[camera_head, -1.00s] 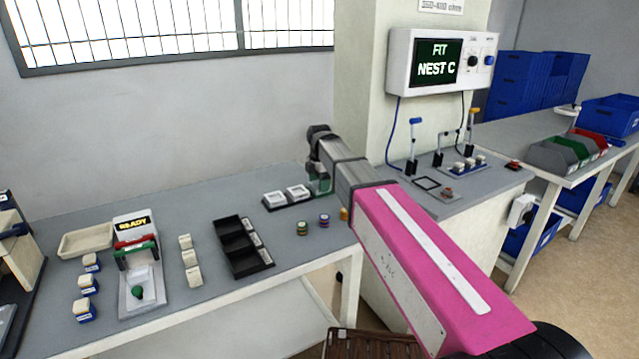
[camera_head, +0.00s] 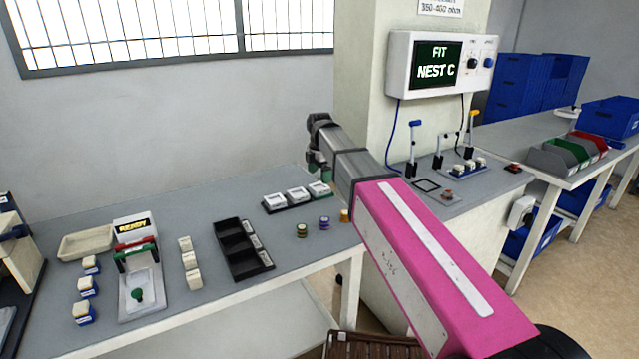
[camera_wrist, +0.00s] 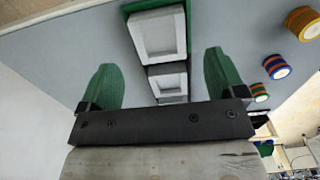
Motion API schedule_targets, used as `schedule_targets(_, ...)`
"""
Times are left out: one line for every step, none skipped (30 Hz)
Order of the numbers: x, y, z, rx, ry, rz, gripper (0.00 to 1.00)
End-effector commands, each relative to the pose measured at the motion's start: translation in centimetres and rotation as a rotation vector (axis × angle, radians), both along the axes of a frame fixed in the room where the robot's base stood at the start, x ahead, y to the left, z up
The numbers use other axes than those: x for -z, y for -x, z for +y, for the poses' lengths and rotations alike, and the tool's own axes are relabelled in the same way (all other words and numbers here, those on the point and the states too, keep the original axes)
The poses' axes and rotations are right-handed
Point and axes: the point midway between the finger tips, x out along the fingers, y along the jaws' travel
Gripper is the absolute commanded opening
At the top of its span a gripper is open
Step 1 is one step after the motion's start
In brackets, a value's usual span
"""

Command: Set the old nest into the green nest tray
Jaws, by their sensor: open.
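The nest tray (camera_head: 272,211) is a long dark strip at the back of the near bench, with a green section at its right end. Three white square nests stand in a row on it. The rightmost nest (camera_head: 319,189) sits on the green section; in the wrist view, this white frame (camera_wrist: 158,14) has the green tray edge (camera_wrist: 128,12) beside it. I cannot read which nest is the old one. My gripper (camera_head: 318,165) is above the right end of the tray. Its green fingers (camera_wrist: 163,82) are open and apart, with nothing held between them.
A black three-part bin (camera_head: 232,240), white blocks and a press-like fixture (camera_head: 138,285) are on the left. A screen (camera_head: 438,63) reads "FIT NEST C". Small levers and a square black outline (camera_head: 428,185) are on the right bench.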

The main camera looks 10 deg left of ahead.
Motion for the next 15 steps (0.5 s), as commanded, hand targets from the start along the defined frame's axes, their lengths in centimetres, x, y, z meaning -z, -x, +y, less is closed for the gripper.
schedule_targets(-1.1,-0.1,0.0,0.0,-0.001,-0.002,0.89)
schedule_targets(-1.6,-0.1,0.0,0.0,0.0,-0.002,0.89)
schedule_targets(-2.4,-0.1,0.0,0.0,0.0,-0.002,0.89)
schedule_targets(-2.9,-0.1,0.0,0.0,-0.001,-0.002,0.89)
schedule_targets(-3.4,-0.1,0.0,0.0,-0.001,-0.001,0.89)
schedule_targets(-4.1,-0.1,0.0,0.0,-0.001,-0.002,0.89)
schedule_targets(-4.5,-0.1,0.0,0.0,-0.001,-0.002,0.89)
schedule_targets(-5.0,-0.1,0.0,0.0,-0.001,-0.001,0.89)
schedule_targets(-5.4,-0.1,0.0,0.0,-0.001,-0.001,0.89)
schedule_targets(-5.8,-0.1,0.0,0.0,-0.001,-0.001,0.89)
schedule_targets(-6.0,-0.1,0.0,0.0,-0.001,-0.001,0.89)
schedule_targets(-6.4,-0.1,0.0,0.0,-0.001,-0.001,0.89)
schedule_targets(-6.6,-0.1,0.0,0.0,-0.001,-0.001,0.89)
schedule_targets(-6.8,0.0,0.0,0.0,-0.001,-0.001,0.89)
schedule_targets(-7.0,0.0,0.0,0.0,0.0,0.0,0.89)
